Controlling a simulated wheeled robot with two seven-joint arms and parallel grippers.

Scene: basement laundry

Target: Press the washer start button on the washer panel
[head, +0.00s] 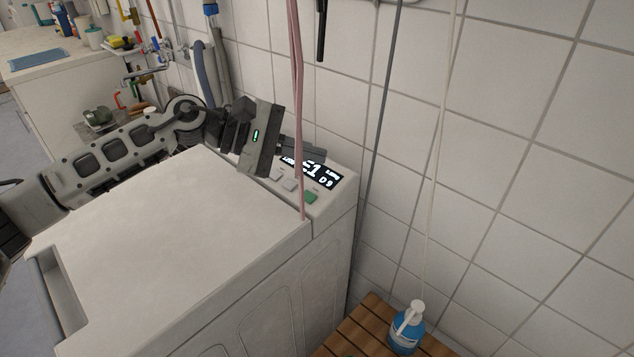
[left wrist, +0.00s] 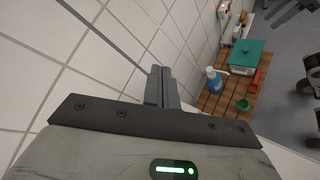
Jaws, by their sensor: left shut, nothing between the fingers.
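The white washer (head: 190,235) stands against the tiled wall. Its panel (head: 330,202) runs along the back of the top, with a lit black display (head: 325,177), pale buttons (head: 290,185) and a green button (head: 310,197) at the right end. My left gripper (head: 318,154) is shut and empty, over the far side of the panel by the display. Its fingers cover part of the display and point right, apart from the green button. The shut fingers also show in the left wrist view (left wrist: 160,86).
A pink cord (head: 298,90) hangs in front of the panel, close to my left gripper. A blue pump bottle (head: 406,330) stands on a slatted wooden bench (head: 368,318) right of the washer. A teal-lidded box (left wrist: 248,55) stands there too. A cluttered counter (head: 50,50) is at far left.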

